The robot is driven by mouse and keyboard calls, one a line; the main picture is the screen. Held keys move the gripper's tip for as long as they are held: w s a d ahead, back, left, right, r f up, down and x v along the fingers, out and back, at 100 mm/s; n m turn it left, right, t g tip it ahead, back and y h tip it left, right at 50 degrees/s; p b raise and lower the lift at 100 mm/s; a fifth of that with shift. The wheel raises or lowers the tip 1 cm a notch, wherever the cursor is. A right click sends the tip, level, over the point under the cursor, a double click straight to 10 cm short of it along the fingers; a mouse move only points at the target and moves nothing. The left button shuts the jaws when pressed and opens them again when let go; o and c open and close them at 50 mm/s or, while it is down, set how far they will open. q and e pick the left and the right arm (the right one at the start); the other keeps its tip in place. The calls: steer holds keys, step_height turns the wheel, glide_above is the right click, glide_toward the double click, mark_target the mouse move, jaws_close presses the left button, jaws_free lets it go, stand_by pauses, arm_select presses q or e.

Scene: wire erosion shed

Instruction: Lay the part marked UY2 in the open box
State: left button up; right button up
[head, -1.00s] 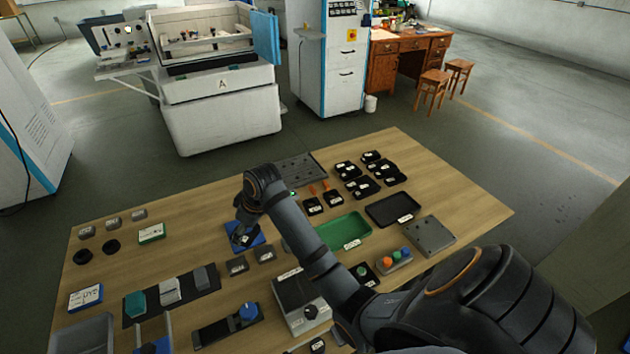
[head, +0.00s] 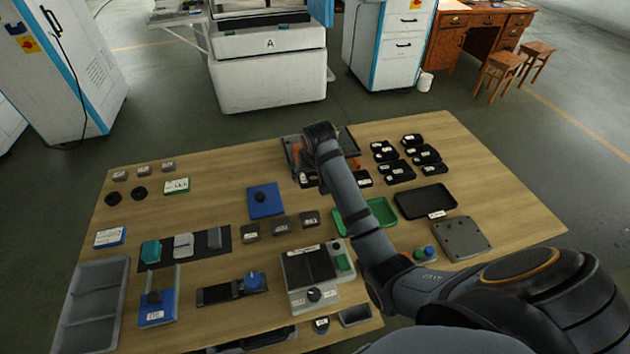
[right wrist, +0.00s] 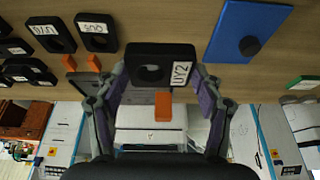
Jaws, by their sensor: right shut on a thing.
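The part marked UY2 (right wrist: 160,66) is a black block with a round hole and a white label. In the right wrist view it sits between the two fingers of my right gripper (right wrist: 162,84), which is shut on it. In the head view my right gripper (head: 306,172) is at the back middle of the table, largely hidden by its own arm. I cannot tell which container is the open box. My left gripper is not in view.
Similar black labelled parts (right wrist: 97,31) and orange pieces (right wrist: 94,63) are close beside the held part. A blue plate with a dark knob (head: 264,202) lies to the left. A grey compartment tray (head: 92,305) is front left.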

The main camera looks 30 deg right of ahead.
steer(key=w+d+f, duration=0.1)
steer(key=f, duration=0.1)
steer(key=w+d+f, duration=0.1)
steer(key=w+f, duration=0.1)
steer(key=w+d+f, duration=0.1)
steer(key=w+f, duration=0.1)
steer(key=shift+w+d+f, duration=0.1)
steer(key=shift+w+d, duration=0.05)
steer(key=shift+d, duration=0.1)
steer(key=shift+w+d+f, duration=0.15)
steer(key=shift+f, duration=1.6)
steer(key=o, duration=1.4)
steer(key=shift+f, duration=0.1)
steer(key=shift+c, duration=0.2)
